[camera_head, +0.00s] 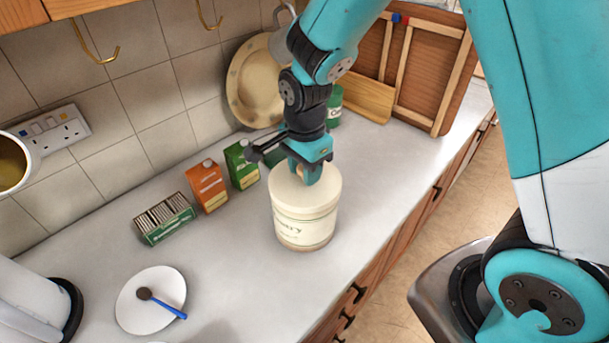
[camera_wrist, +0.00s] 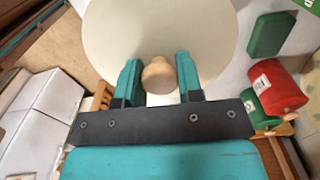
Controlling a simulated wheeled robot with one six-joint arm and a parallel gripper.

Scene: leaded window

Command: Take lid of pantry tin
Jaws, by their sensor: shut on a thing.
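The pantry tin (camera_head: 304,230) is a cream cylinder with green lettering, upright on the grey counter. Its cream lid (camera_head: 325,187) is on top, and I see no clear gap between lid and tin. In the wrist view the lid (camera_wrist: 120,35) fills the top middle, with a round wooden knob (camera_wrist: 159,76) at its near side. My gripper (camera_head: 305,172) points down over the lid, its teal fingers (camera_wrist: 158,78) on either side of the knob and shut on it. The fingers hide part of the knob in the head view.
Orange (camera_head: 208,186) and green (camera_head: 241,165) cartons and a box of packets (camera_head: 164,219) stand left of the tin. A white plate (camera_head: 133,300) with a blue-handled spoon (camera_head: 162,304) lies at front left. A large plate (camera_head: 255,85) leans on the tiles. Counter in front of the tin is clear.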

